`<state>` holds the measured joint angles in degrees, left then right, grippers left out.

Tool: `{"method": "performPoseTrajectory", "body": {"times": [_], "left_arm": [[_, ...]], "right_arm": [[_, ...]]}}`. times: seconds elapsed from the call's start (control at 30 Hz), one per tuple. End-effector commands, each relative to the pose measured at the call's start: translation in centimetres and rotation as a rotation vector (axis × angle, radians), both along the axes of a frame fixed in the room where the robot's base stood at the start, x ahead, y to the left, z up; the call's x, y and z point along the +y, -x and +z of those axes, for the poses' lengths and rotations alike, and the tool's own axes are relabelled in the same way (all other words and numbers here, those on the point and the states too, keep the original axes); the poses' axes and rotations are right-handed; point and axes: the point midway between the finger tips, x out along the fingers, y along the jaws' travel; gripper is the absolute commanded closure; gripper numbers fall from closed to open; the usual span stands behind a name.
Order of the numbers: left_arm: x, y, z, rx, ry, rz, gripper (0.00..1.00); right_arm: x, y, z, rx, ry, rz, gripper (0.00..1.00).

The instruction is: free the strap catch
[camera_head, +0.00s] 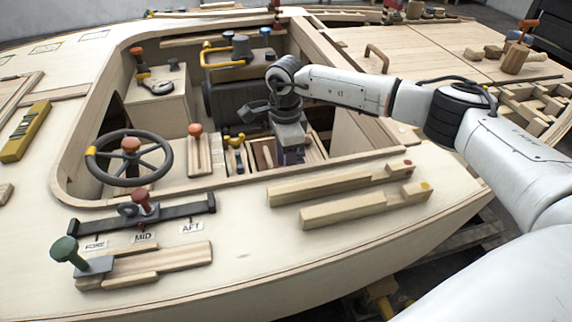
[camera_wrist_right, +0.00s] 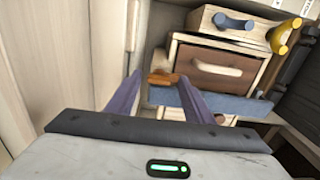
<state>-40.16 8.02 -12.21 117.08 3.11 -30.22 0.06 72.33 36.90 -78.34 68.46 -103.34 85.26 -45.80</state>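My right gripper (camera_head: 291,155) reaches down into the hull's cockpit, beside a small wooden box front (camera_head: 264,155). In the right wrist view its two purple fingers (camera_wrist_right: 155,80) stand apart. A small orange-brown piece (camera_wrist_right: 162,78) lies between or just beyond the fingertips; I cannot tell whether they touch it. It is near the end of a blue-grey bar (camera_wrist_right: 245,104) that runs below a brown drawer front (camera_wrist_right: 213,68) with a pale handle (camera_wrist_right: 217,69). I cannot tell for certain which part is the strap catch. My left gripper is not in view.
A steering wheel (camera_head: 129,158) and an orange-knobbed lever (camera_head: 196,143) stand left of the gripper. The cockpit's near rim (camera_head: 235,184) and wooden rails (camera_head: 340,184) lie in front. A blue handle (camera_wrist_right: 234,23) and a yellow one (camera_wrist_right: 284,35) sit above the drawer.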

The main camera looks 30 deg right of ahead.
Motion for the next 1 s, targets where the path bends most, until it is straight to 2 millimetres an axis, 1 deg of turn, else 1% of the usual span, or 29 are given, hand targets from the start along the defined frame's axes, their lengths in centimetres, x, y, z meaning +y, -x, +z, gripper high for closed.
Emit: {"method": "performPoseTrajectory", "body": {"times": [0.27, 0.37, 0.47, 0.7, 0.8, 0.9, 1.0], "left_arm": [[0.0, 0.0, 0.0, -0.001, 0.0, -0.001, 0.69], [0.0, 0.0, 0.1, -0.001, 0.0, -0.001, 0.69], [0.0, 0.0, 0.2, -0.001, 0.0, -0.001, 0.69], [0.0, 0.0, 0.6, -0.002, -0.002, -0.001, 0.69], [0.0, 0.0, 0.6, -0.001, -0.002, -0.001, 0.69], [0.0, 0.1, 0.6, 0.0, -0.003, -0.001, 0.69], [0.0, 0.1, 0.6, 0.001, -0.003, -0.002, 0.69]], "right_arm": [[-0.1, 0.1, -0.1, 0.004, 0.003, -0.001, 0.5], [-0.1, 0.1, 0.4, 0.003, 0.002, -0.001, 0.5], [-0.1, 0.0, 1.6, 0.001, 0.003, -0.001, 0.5], [-0.1, 0.0, 6.4, 0.0, 0.002, -0.001, 0.5], [-0.1, 0.0, 8.1, 0.0, 0.002, -0.001, 0.5], [0.0, 0.0, 9.4, 0.001, 0.002, -0.001, 0.5], [-0.1, 0.1, 10.0, 0.002, 0.001, 0.0, 0.5]]}}
